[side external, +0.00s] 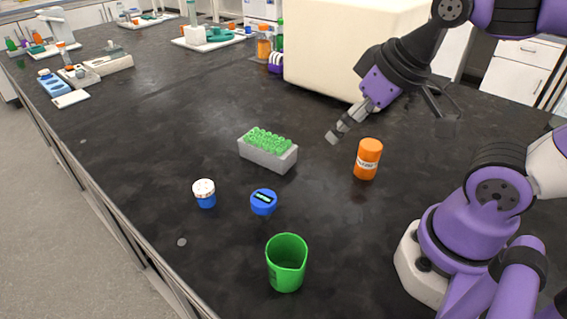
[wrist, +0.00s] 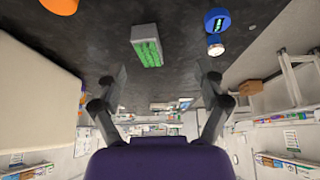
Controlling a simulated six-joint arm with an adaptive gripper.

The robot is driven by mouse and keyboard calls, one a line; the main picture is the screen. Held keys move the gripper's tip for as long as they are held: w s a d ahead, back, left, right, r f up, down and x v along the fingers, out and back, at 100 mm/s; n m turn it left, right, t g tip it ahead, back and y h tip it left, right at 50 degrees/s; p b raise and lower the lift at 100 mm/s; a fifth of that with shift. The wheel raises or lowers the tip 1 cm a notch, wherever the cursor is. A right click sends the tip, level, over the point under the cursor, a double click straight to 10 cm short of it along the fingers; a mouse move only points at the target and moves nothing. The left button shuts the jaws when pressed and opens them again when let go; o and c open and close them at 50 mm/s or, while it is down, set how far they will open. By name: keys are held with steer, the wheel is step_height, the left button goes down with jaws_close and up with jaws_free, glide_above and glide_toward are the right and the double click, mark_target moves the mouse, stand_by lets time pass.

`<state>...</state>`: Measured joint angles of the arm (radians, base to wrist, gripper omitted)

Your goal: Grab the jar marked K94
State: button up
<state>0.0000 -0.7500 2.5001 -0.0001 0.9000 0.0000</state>
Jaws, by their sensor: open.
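Several jars stand on the dark bench, and I cannot read K94 on any of them. A blue jar (side external: 263,203) has a dark label with pale marks on its top; it also shows in the wrist view (wrist: 217,20). A blue jar with a white lid (side external: 204,192) stands to its left.
A grey rack (side external: 268,158) of green-capped tubes stands left of the orange jar. A green beaker (side external: 286,264) stands at the front. A large cream box (side external: 335,50) stands behind. Bare bench lies between the rack and the orange jar.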

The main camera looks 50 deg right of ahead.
steer(key=n+g+y, duration=0.1)
steer(key=n+y, duration=0.1)
steer(key=n, duration=0.2)
glide_toward(206, 186)
steer(key=shift+n, duration=0.3)
steer(key=x, duration=0.5)
steer(key=shift+w+a, duration=0.15)
steer(key=shift+w, duration=0.05)
steer(key=x, duration=0.6)
steer(key=shift+s+f, duration=0.15)
steer(key=shift+c, duration=0.4)
steer(key=c, duration=1.2)
